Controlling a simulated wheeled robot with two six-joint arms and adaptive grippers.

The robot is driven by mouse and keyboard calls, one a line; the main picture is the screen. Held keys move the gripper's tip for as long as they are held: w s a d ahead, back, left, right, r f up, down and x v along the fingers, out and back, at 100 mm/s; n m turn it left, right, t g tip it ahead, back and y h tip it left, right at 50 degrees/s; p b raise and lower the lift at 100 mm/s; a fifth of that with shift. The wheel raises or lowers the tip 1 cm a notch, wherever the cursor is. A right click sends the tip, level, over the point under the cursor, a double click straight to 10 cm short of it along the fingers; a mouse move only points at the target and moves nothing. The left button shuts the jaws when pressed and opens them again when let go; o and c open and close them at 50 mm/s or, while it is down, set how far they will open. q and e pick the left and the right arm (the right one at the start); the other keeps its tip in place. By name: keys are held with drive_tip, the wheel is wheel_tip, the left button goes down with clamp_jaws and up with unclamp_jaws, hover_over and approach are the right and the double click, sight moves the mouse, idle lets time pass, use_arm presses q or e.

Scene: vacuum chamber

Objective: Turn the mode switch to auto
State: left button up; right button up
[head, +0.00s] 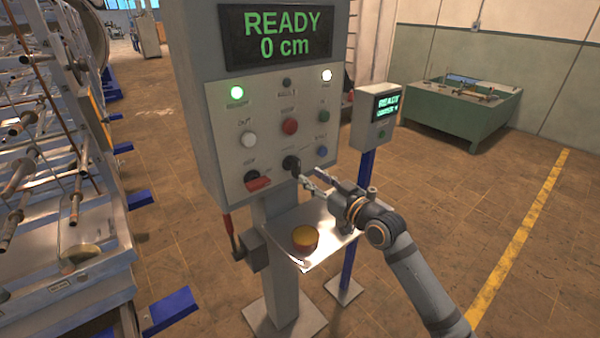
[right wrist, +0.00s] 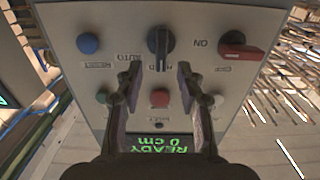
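The mode switch (head: 291,163) is a black rotary knob on the grey control panel (head: 215,110), low in the middle. In the right wrist view, which shows the panel upside down, the black knob (right wrist: 160,42) has its bar upright in the picture, in line with a partly hidden label; "AUTO" reads to one side. My right gripper (head: 314,178) is in front of the panel, close to the knob. Its two fingers (right wrist: 158,74) are apart with nothing between them, and the knob shows beyond their tips. Contact is not visible. My left gripper is not in view.
A red rotary switch (head: 258,183) sits beside the black knob, and a blue button (head: 322,151) on the other side. The display (head: 278,35) reads "READY 0 cm". A smaller post display (head: 378,118) stands behind.

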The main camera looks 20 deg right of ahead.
sight(299, 168)
drive_tip(key=x, duration=0.5)
drive_tip(key=shift+r+p, duration=0.15)
drive_tip(key=shift+p, duration=0.2)
drive_tip(key=shift+w+a, duration=0.3)
drive_tip(key=shift+w, duration=0.25)
clamp_jaws()
